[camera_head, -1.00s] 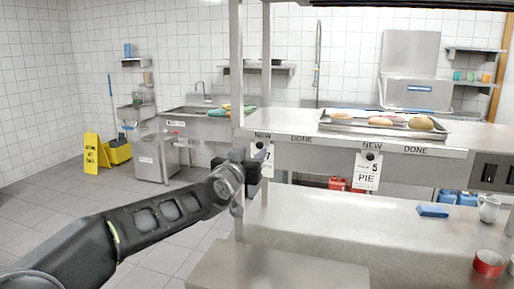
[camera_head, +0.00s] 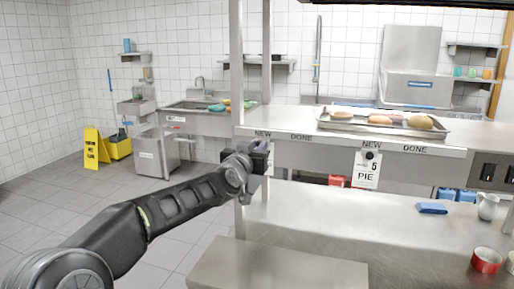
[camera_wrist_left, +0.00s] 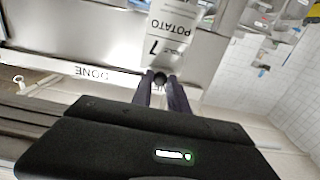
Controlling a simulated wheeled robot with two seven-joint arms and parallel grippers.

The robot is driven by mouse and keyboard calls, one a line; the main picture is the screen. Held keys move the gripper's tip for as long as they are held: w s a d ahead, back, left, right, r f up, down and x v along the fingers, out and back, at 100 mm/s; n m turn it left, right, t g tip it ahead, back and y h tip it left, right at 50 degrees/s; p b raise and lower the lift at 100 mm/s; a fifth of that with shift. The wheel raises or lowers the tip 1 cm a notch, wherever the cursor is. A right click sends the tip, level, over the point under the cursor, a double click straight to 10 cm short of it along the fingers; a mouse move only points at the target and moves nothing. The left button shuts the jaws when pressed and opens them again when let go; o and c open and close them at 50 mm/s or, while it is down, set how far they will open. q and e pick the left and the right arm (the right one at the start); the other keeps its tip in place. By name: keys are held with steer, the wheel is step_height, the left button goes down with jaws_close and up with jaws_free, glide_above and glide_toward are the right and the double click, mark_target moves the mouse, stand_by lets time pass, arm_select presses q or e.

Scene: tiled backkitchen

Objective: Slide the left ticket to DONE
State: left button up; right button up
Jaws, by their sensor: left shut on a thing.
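The left ticket, a white card reading POTATO and 7, shows upside down in the left wrist view (camera_wrist_left: 172,32). Its black knob (camera_wrist_left: 160,79) sits between the fingers of my left gripper (camera_wrist_left: 160,90), which is shut on it. In the head view my left gripper (camera_head: 262,156) is at the rail's left end, just below the left NEW label (camera_head: 263,134), and mostly hides the ticket. The left DONE label (camera_head: 301,137) is to the right of the gripper; it also shows in the left wrist view (camera_wrist_left: 91,73). My right gripper is not in view.
A second ticket (camera_head: 366,172), reading 5 PIE, hangs under the right NEW label on the same rail (camera_head: 330,144). A metal post (camera_head: 237,80) stands just left of my gripper. A tray (camera_head: 350,128) with food rests on the shelf above.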

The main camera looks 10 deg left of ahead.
arm_select(q)
jaws_close()
stand_by(0.9)
